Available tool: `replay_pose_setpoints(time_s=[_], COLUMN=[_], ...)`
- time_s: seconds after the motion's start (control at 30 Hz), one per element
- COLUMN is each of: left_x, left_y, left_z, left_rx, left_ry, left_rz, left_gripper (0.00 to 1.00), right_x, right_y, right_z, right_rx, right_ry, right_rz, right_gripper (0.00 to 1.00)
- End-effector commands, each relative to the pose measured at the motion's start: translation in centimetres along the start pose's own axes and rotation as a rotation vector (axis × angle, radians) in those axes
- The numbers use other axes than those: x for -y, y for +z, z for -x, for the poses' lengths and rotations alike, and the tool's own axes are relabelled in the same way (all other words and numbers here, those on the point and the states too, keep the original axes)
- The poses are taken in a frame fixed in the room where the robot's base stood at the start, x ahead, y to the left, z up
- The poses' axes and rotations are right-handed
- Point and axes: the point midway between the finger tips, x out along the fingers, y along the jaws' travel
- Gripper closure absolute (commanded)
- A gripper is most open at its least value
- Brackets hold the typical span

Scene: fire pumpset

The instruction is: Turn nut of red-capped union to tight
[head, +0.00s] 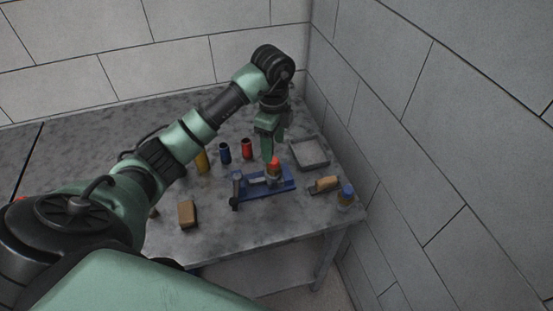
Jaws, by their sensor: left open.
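The red-capped union (273,169) stands upright on a blue fixture (285,184) on the grey bench. Its nut is too small to make out. My left gripper (271,150) points straight down, open, just above the red cap. I cannot tell whether its fingers touch the cap. The gripper hides part of what lies behind it. My right gripper does not show.
A grey tray (310,153) lies right of the fixture. A wood-handled tool (324,184) and a blue-capped piece (346,195) sit near the right edge. Blue (225,153), red (247,149) and yellow (202,162) cylinders stand behind. A tan block (187,214) lies front left. Walls close the back and right.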

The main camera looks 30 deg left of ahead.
Motion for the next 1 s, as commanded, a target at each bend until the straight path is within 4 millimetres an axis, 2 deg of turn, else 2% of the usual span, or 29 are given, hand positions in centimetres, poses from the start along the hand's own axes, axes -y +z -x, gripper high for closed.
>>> replay_pose_setpoints(time_s=[0.33,0.5,0.83,0.87,1.0], left_x=[-0.2,-0.2,-0.1,-0.1,-0.1], left_y=[0.0,-0.1,-0.1,-0.1,-0.1], left_z=[-5.0,-6.9,-7.6,-7.6,-7.6], left_rx=[0.000,-0.002,-0.002,-0.002,-0.002], left_ry=[0.007,0.004,0.002,0.002,0.002], left_rz=[0.000,-0.001,-0.002,-0.002,-0.003], left_gripper=[0.40,0.40,0.40,0.43,0.81], right_x=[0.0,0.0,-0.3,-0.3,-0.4], right_y=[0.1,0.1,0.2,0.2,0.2], right_z=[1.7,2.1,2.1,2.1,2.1], right_rx=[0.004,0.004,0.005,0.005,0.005], right_ry=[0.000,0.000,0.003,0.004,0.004], right_rz=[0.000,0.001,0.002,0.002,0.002], right_gripper=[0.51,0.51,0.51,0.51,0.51])
